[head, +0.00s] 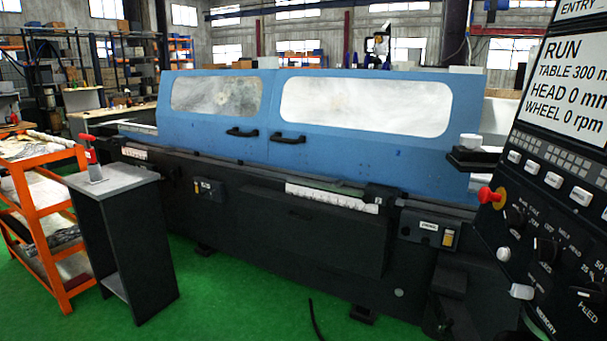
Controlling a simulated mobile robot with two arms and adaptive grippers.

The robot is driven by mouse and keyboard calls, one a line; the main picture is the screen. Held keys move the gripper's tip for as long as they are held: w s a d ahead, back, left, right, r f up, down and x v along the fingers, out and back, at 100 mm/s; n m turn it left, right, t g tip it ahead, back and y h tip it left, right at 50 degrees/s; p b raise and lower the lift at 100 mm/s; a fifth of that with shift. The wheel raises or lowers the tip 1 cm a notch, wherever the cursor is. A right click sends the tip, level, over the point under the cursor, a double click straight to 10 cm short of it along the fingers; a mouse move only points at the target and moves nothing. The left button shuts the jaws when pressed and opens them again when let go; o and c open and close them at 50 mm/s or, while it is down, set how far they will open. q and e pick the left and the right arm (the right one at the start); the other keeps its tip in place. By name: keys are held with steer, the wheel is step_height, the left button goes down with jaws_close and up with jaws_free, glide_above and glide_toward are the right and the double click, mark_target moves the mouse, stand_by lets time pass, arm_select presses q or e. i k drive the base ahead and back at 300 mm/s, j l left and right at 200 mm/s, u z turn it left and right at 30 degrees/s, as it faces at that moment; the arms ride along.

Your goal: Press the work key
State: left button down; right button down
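The control panel (520,205) stands at the right, tilted in the picture and cut off by the right edge. Below the screen are small grey keys (560,150) and a row of larger white keys (553,180). Their labels are too small to read, so I cannot tell which is the work key. A red mushroom button (487,195) on a yellow ring sits at the panel's left side, with dark rotary knobs (515,215) beside it. Neither gripper shows.
The grinder's blue hood (300,150) with two windows is closed, above a dark machine base (290,225). A dark stand (120,230) and an orange shelf cart (45,215) are at the left. Green floor (240,305) is open in front.

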mark_target(530, 166)
steer(key=k+l+z, duration=0.1)
steer(key=z, duration=1.45)
